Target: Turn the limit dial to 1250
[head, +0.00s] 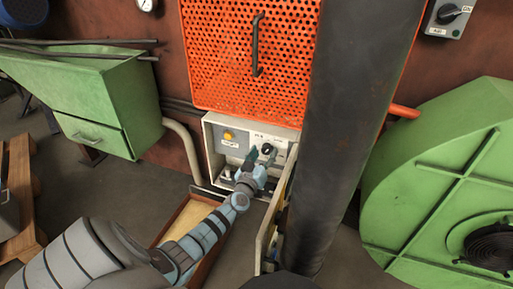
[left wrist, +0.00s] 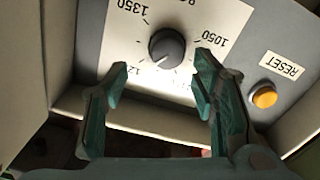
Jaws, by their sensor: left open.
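The limit dial is a dark round knob (left wrist: 167,47) on a white scale plate inside an open control box. It also shows small in the head view (head: 267,149). In the left wrist view the scale reads 1350 at upper left and 1050 at right; a label starting with 12 at lower left is partly hidden by a finger. My right gripper is out of view.
An orange button (left wrist: 264,96) with a RESET label sits beside the dial. The control box (head: 208,150) has an open door (head: 267,232) on the right, near a thick dark column (head: 355,110). An orange perforated guard (head: 220,60) is above.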

